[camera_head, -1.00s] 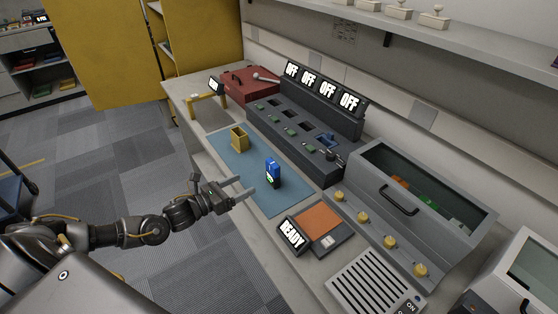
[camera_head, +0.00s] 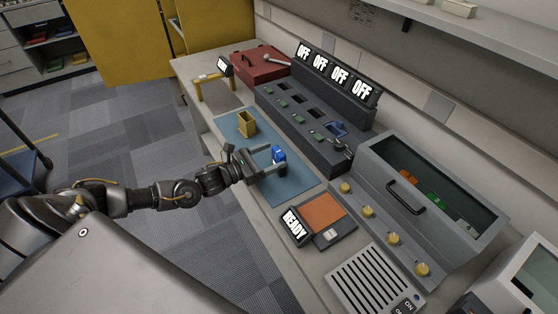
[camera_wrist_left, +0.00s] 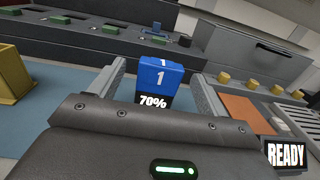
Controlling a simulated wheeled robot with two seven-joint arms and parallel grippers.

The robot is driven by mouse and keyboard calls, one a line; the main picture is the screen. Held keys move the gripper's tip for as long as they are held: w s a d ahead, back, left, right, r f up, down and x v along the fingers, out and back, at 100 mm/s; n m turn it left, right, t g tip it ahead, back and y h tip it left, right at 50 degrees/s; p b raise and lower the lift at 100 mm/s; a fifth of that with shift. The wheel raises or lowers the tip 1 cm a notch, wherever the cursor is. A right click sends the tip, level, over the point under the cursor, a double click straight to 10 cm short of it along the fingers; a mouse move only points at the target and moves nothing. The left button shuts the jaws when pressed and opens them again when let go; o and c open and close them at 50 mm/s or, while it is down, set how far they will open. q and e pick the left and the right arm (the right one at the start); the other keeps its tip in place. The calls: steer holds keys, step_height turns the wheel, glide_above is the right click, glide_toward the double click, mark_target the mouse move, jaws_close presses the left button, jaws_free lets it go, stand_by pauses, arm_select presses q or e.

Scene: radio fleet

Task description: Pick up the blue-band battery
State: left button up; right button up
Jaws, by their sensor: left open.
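The blue-band battery (camera_head: 278,153) stands upright on the blue mat (camera_head: 291,186), partly hidden by my gripper in the head view. In the left wrist view the battery (camera_wrist_left: 160,76) shows a blue top marked 1 and a dark front reading 70%. My left gripper (camera_head: 275,161) is open, with one finger on each side of the battery. In the wrist view the fingers show gaps to it; contact cannot be told. My right gripper is out of view.
A yellow open holder (camera_head: 247,123) stands on the mat behind the battery. A grey console (camera_head: 318,130) with OFF displays runs along the back.

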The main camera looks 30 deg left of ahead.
mark_target(282, 151)
arm_select(q)
steer(key=shift+w+d+r, duration=0.1)
steer(key=shift+w+d, duration=0.1)
steer(key=shift+w, duration=0.1)
steer(key=p+x, duration=0.2)
steer(key=x, duration=0.1)
steer(key=shift+w+d, duration=0.2)
steer(key=shift+w, duration=0.1)
steer(key=shift+w+d, duration=0.25)
steer(key=shift+w, duration=0.1)
steer(key=shift+a, duration=0.1)
steer(key=c, duration=1.1)
